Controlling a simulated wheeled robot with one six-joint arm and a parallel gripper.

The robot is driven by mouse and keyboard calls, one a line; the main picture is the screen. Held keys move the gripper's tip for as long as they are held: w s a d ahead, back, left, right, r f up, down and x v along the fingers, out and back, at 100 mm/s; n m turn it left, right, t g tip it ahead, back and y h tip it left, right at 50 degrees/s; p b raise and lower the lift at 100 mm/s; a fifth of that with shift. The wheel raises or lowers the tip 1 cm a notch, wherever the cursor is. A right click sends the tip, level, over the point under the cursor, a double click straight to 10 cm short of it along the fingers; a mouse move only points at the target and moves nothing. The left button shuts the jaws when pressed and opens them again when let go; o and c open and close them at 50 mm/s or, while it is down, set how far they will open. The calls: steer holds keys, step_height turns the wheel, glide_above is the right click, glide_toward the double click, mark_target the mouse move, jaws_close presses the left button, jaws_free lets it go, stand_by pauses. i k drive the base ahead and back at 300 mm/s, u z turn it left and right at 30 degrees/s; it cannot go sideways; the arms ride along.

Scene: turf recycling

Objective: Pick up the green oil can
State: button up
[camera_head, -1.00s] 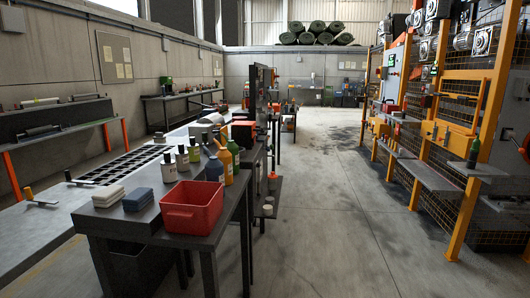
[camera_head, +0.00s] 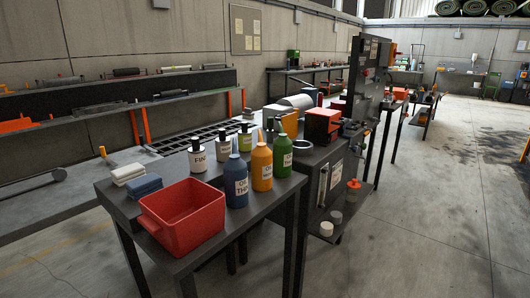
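The green oil can (camera_head: 282,158) is a green bottle with a white label and a narrow spout. It stands upright on the dark bench (camera_head: 232,222), at the right end of a row of bottles. An orange bottle (camera_head: 262,168) stands just to its left, and a blue bottle (camera_head: 236,182) stands further left. The lower part of the green can is partly hidden by the orange bottle. My gripper is not in view.
A red bin (camera_head: 184,222) stands at the bench's front. A dark upright panel machine (camera_head: 362,85) rises beyond the green can. Open concrete floor (camera_head: 430,220) lies to the right.

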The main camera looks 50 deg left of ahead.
mark_target(283, 145)
steer(key=u, duration=0.8)
steer(key=i, duration=0.9)
steer(key=u, duration=1)
